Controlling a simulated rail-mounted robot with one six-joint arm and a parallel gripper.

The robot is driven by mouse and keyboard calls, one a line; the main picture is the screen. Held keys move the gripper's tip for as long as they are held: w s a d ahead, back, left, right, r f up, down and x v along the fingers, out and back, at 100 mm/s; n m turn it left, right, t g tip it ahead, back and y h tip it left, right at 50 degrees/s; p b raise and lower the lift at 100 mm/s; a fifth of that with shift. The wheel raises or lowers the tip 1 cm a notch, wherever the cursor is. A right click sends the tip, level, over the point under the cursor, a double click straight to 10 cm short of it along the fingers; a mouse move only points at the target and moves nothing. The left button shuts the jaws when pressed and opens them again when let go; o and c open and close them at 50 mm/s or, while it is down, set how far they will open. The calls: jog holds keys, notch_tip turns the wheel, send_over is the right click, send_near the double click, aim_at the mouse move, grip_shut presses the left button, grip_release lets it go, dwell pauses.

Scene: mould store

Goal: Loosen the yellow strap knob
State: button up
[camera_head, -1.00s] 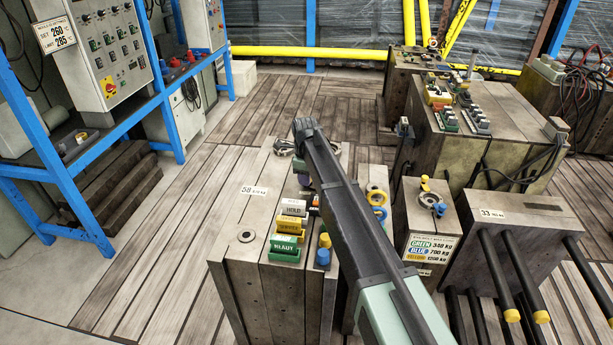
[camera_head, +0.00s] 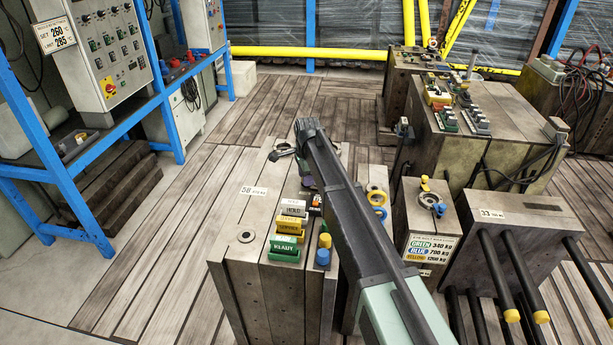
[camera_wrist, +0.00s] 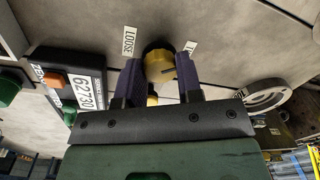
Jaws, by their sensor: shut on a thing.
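The yellow strap knob (camera_wrist: 158,64) sits on a grey metal face in the wrist view. My gripper (camera_wrist: 160,82) has its two purple fingers on either side of the knob and is shut on it. A dark mark shows on the knob's right side. A white "LOOSE" label (camera_wrist: 130,41) is up to the left of the knob. A second label (camera_wrist: 191,46) at its upper right is partly hidden by a finger; only a "T" shows. In the head view my arm covers the knob, and purple fingers show only in part beside the arm.
Mould 58 (camera_head: 240,275) carries stacked tags (camera_head: 286,227) and a blue knob (camera_head: 322,258) close to my arm. In the wrist view a plate "62730" (camera_wrist: 87,92) and a ring (camera_wrist: 266,96) flank the fingers. Mould 33 (camera_head: 515,235) has protruding rods. The plank floor at left is clear.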

jog(key=n, duration=1.4)
jog(key=shift+n+g, duration=0.3)
jog(key=n, duration=0.3)
jog(key=shift+n, duration=0.3)
jog(key=n, duration=0.3)
jog(key=shift+w+n, duration=0.1)
jog(key=shift+n, duration=0.2)
jog(key=n, duration=0.6)
jog(key=shift+g, duration=0.3)
